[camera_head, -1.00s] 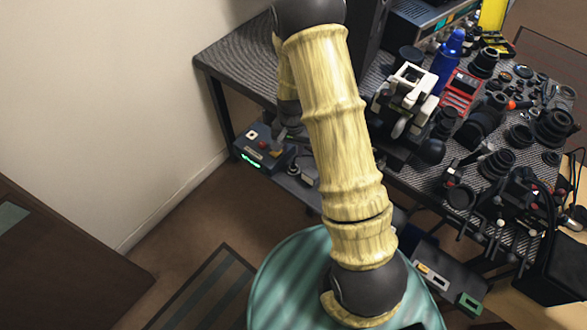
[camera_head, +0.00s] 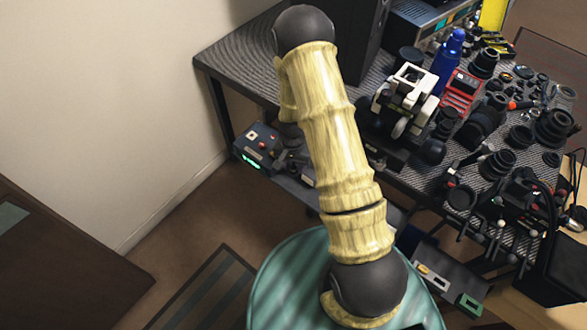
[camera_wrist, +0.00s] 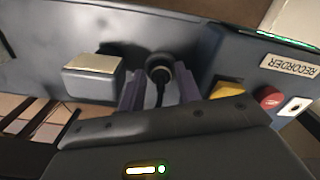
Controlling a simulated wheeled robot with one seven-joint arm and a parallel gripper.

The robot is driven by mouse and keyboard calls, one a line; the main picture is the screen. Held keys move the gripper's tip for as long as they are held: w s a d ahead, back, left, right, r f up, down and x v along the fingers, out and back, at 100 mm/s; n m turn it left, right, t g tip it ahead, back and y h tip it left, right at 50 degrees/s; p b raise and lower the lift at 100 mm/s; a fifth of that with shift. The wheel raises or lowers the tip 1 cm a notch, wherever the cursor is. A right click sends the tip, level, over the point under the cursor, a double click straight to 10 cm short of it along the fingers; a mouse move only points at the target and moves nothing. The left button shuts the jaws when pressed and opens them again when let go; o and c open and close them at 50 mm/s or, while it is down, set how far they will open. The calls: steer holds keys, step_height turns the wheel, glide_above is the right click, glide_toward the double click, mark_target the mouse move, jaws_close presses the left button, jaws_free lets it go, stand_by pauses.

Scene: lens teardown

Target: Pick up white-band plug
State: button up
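In the wrist view a round black plug (camera_wrist: 158,68), with a black cable hanging from it, lies between the fingertips of my gripper (camera_wrist: 159,86). No white band can be made out on it, so I cannot tell whether it is the white-band plug. The two purple-grey fingers stand apart on either side of the plug, with a visible gap, and do not clearly touch it. In the head view my arm mostly hides the gripper and the plug, beside the recorder box (camera_head: 254,139).
In the wrist view the box has a RECORDER label (camera_wrist: 290,65), a yellow button (camera_wrist: 227,89), a red button (camera_wrist: 268,98) and a white socket (camera_wrist: 295,105). A pale-topped block (camera_wrist: 94,77) stands left of the fingers. The crowded bench (camera_head: 235,55) holds many lens parts.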

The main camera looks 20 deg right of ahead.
mark_target(293, 168)
steer(key=shift+f, duration=0.15)
steer(key=shift+c, duration=0.4)
steer(key=c, duration=0.6)
step_height(293, 168, up, 10)
steer(key=shift+r, duration=0.1)
stand_by(0.6)
steer(key=w+n, duration=0.1)
steer(key=n, duration=0.1)
steer(key=w+r+n, duration=0.1)
steer(key=n, duration=0.3)
steer(key=shift+w+r, duration=0.35)
steer(key=shift+w, duration=0.05)
